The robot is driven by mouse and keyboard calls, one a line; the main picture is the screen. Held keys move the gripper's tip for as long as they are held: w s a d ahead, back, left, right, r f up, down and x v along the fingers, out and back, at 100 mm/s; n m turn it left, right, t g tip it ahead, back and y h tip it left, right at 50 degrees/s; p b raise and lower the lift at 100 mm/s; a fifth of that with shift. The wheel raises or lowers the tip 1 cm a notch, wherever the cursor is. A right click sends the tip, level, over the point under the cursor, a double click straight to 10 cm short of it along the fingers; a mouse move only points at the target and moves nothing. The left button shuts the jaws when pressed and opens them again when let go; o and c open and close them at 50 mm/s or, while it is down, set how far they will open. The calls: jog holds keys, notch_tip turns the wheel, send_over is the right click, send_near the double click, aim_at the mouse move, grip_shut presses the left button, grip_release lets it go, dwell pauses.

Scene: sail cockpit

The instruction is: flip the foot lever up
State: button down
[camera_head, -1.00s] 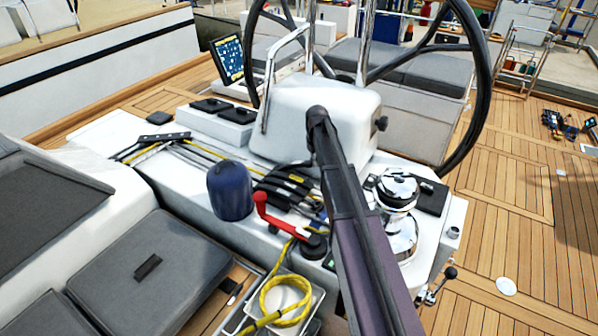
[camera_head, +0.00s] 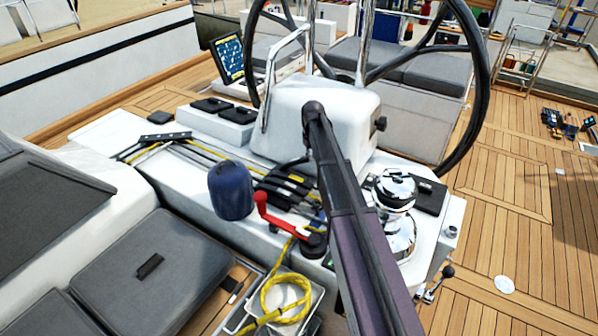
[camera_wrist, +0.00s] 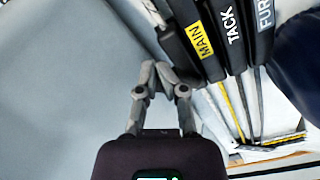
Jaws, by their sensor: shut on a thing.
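A row of black clutch levers (camera_head: 281,184) lies on the white console in the head view, partly hidden by my arm. In the wrist view I read MAIN (camera_wrist: 201,40), TACK (camera_wrist: 233,27) and FURL (camera_wrist: 265,14) on three of them. A dark lever edge (camera_wrist: 178,58) shows left of MAIN, with no label visible; by its place it may be the foot lever. My gripper (camera_wrist: 158,72) is shut with its fingertips at that edge. The grasped part is mostly hidden by the fingers. My arm hides the gripper in the head view.
A red winch handle (camera_head: 275,219), a dark blue cylinder (camera_head: 230,190) and a chrome winch (camera_head: 396,190) stand close around the levers. A yellow rope (camera_head: 285,298) lies in a bin in front. The steering wheel (camera_head: 486,80) rises behind the console.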

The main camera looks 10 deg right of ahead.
jog(key=shift+w+a+f, duration=0.1)
jog(key=shift+w+a, duration=0.25)
jog(key=shift+w, duration=0.4)
jog(key=shift+w+a+r+p, duration=0.2)
jog(key=shift+w+r+p, duration=0.25)
jog(key=shift+p, duration=0.3)
jog(key=shift+s+r, duration=0.1)
jog(key=shift+s, duration=0.1)
jog(key=shift+a+r, duration=0.1)
jog(key=shift+w+a+r+p, duration=0.15)
jog(key=shift+a+r+p, duration=0.5)
jog(key=shift+p, duration=0.25)
jog(key=shift+d+r, duration=0.1)
